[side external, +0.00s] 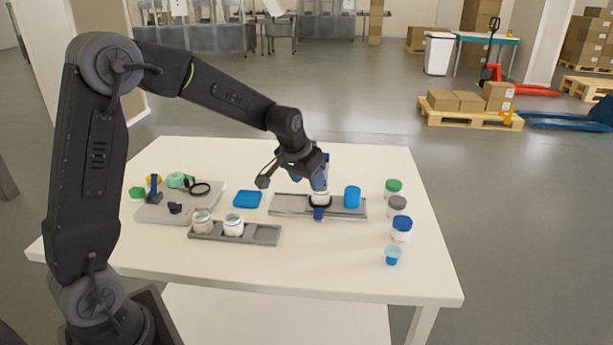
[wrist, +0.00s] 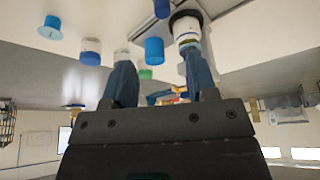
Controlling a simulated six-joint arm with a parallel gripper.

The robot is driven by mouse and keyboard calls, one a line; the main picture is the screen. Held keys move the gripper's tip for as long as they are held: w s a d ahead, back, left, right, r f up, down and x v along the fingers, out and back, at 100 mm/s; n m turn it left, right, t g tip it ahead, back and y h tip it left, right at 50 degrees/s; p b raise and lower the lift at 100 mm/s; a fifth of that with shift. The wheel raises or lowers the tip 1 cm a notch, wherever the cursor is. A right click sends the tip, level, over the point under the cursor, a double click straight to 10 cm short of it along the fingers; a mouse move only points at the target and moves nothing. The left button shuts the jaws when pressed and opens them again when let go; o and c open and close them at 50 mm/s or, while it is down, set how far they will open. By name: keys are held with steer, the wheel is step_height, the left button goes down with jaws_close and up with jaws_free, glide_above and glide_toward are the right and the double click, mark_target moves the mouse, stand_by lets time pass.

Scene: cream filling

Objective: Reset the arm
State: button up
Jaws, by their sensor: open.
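My gripper (side external: 318,180) has blue fingers and points down over the right part of the grey tray (side external: 285,211) in the side view. In the wrist view my gripper (wrist: 158,57) has its fingers spread apart, with nothing held between them. A white jar (side external: 320,199) stands on the tray just below the fingers, with a black ring around its lower part. The jar (wrist: 187,28) also shows in the wrist view, beyond the right finger. I cannot tell whether that finger touches it. A blue cup (side external: 352,197) stands on the tray to the right of the jar.
Jars with green (side external: 393,186), grey (side external: 398,203) and blue (side external: 402,224) lids and a small blue cup (side external: 393,256) line the right side. A dark rack (side external: 262,235) holds two jars. A blue square (side external: 248,199) and a cluttered grey station (side external: 150,213) are left. The front table is clear.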

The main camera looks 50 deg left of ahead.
steer(key=shift+s+r, duration=0.15)
steer(key=shift+r, duration=0.2)
steer(key=s+d+r+m, duration=0.1)
steer(key=s+d+r, duration=0.3)
steer(key=s, duration=0.2)
steer(key=s+d+r, duration=0.3)
steer(key=s+r, duration=0.1)
steer(key=s, duration=0.3)
steer(key=s+d+m+t, duration=0.1)
steer(key=s+d, duration=0.3)
steer(key=s, duration=0.9)
steer(key=shift+s+h, duration=0.2)
steer(key=shift+h, duration=0.2)
steer(key=shift+c, duration=0.5)
